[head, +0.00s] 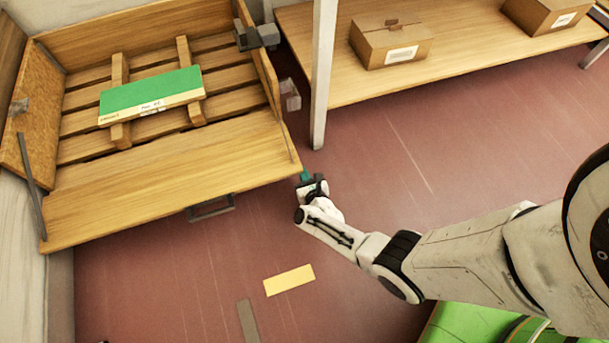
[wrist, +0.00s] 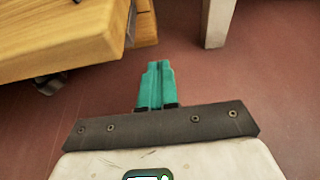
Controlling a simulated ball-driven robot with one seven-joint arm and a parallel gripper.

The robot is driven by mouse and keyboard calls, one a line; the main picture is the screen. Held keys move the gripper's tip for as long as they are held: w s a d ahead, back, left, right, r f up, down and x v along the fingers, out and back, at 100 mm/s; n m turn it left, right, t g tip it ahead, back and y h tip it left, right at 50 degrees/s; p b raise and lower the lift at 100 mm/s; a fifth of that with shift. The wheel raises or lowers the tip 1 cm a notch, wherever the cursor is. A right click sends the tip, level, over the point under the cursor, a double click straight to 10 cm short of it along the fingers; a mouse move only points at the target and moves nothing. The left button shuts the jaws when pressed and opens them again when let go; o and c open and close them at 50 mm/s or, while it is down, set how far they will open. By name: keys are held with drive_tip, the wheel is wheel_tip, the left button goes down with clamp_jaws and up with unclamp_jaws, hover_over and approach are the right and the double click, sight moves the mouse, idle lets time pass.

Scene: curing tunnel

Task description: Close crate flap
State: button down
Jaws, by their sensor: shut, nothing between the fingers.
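The wooden crate (head: 140,22) stands at the upper left of the head view, its slatted inside visible. Its front flap (head: 160,185) is a wide wooden board, folded outward and lying open toward the floor side. A metal handle (head: 211,208) shows under the flap's front edge. My gripper (head: 305,175), with teal fingers, is just beyond the flap's right front corner, low over the floor. In the wrist view, the shut, empty fingers (wrist: 157,85) point forward, and the wooden corner (wrist: 60,35) is to their left, with a visible gap between.
A green-topped box (head: 150,92) lies inside the crate. A white post (head: 323,70) and a wooden shelf (head: 460,65) with cardboard boxes (head: 390,42) stand to the right. A yellow floor marking (head: 289,280) shows in front. The red floor (head: 400,190) between is clear.

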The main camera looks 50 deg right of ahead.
drive_tip(key=shift+r, duration=1.35)
drive_tip(key=shift+d+r+p, duration=0.1)
drive_tip(key=shift+r+p, duration=0.05)
drive_tip(key=shift+p, duration=0.2)
drive_tip(key=p, duration=0.2)
drive_tip(key=shift+r+g+y+p, duration=0.15)
drive_tip(key=shift+g+y+p, duration=0.15)
drive_tip(key=shift+g+p, duration=0.1)
